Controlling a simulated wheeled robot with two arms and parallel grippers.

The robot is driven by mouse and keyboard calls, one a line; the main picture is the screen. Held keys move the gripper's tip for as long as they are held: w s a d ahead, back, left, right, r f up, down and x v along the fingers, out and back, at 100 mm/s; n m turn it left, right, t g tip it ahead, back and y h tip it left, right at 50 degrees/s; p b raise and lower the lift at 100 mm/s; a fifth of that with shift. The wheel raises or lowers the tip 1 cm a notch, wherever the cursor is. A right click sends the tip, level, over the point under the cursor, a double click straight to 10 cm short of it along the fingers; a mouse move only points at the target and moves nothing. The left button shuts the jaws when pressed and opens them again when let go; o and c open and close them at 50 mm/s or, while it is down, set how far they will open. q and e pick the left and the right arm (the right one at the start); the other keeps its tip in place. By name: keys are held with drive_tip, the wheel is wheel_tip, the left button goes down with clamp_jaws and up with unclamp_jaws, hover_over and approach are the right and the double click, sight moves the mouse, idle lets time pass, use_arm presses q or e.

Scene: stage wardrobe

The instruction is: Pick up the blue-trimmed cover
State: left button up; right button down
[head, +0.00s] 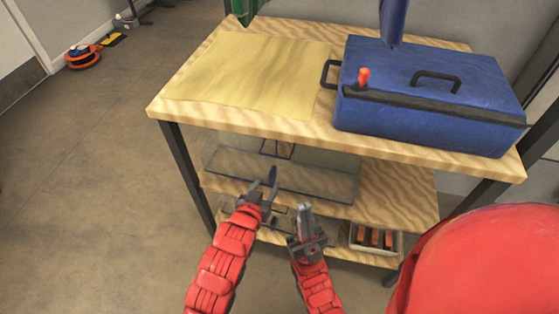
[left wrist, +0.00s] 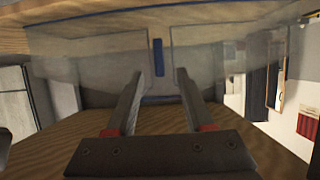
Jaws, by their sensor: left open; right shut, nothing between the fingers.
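The blue-trimmed cover (head: 318,183) is a clear box-like cover on the shelf under the table top. Its upper part is hidden by the table top in the head view. In the left wrist view the clear cover (left wrist: 95,60) fills the upper middle, with an upright blue bar (left wrist: 158,57) on it. My left gripper (head: 264,186) is open in front of the cover. In the left wrist view its fingers (left wrist: 160,76) point at the blue bar, one to each side; I cannot tell whether they reach it. My right gripper (head: 304,210) is shut and empty, right of the left one.
The wooden table top (head: 300,128) overhangs the shelf. On it are a yellow sheet (head: 250,75) and a blue case (head: 430,90) with black handles. A tray (head: 375,242) of reddish-brown items is on the lower shelf at right. Open floor (head: 80,180) lies to the left.

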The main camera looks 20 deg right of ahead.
sight(270, 178)
use_arm(q)
drive_tip(key=x, duration=0.5)
drive_tip(key=shift+w+d+r+b, duration=0.15)
drive_tip(key=shift+b, duration=0.25)
drive_tip(key=shift+c, duration=0.3)
clamp_jaws()
